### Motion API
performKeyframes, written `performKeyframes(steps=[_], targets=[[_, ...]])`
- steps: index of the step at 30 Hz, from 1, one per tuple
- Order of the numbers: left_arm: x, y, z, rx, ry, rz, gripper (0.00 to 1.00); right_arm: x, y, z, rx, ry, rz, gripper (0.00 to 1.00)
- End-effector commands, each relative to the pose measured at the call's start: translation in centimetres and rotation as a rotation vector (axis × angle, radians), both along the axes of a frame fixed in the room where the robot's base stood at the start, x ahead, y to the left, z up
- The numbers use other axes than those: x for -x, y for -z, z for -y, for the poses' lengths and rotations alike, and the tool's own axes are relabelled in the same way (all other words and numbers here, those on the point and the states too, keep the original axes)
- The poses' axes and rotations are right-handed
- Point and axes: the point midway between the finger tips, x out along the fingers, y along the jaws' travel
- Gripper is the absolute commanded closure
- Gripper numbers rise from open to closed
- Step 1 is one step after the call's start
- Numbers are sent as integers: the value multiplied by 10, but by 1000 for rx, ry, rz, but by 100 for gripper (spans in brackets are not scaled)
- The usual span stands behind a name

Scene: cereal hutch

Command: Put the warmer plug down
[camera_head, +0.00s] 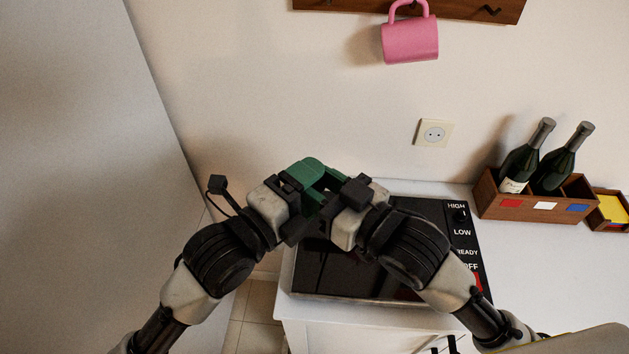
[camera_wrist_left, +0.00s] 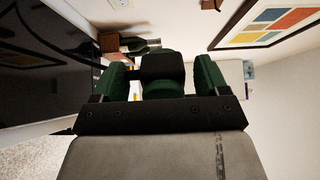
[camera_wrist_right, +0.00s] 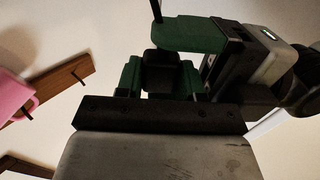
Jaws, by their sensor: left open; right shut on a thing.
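The warmer plug, a small dark block, shows between green fingers in the right wrist view (camera_wrist_right: 163,66). My right gripper (camera_head: 327,188) is shut on it, above the back left of the warmer. My left gripper (camera_head: 312,180) is right beside it, fingers apart. In the left wrist view a dark block (camera_wrist_left: 162,66), seemingly the plug, lies between the left fingers, with gaps on both sides. The two grippers hide the plug in the head view. The black warmer (camera_head: 400,275) lies on the white counter, its HIGH, LOW, READY and OFF labels on the right.
A wall socket (camera_head: 433,133) is above the counter. A wooden box (camera_head: 525,206) with two bottles stands at the right, beside a smaller tray (camera_head: 612,212). A pink mug (camera_head: 410,40) hangs above. A tall pale panel (camera_head: 80,120) stands left. Bare counter (camera_head: 560,265) lies at right.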

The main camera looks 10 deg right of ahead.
Motion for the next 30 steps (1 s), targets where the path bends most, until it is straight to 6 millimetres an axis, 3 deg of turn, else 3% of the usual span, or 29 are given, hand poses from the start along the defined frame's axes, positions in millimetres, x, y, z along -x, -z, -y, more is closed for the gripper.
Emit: performKeyframes(steps=[5,14,25,26,30], targets=[[-7,0,10,1,1,-1,26,0,0,0,-1,0,1,100],[-9,0,12,-1,1,-1,26,0,0,0,-1,0,1,100],[-8,1,11,-1,1,-2,80,0,-1,0,-1,0,2,100],[-8,0,11,-1,1,-2,80,0,-1,0,-2,0,2,58],[-8,1,11,-2,1,-3,80,0,-1,0,-3,0,3,36]])
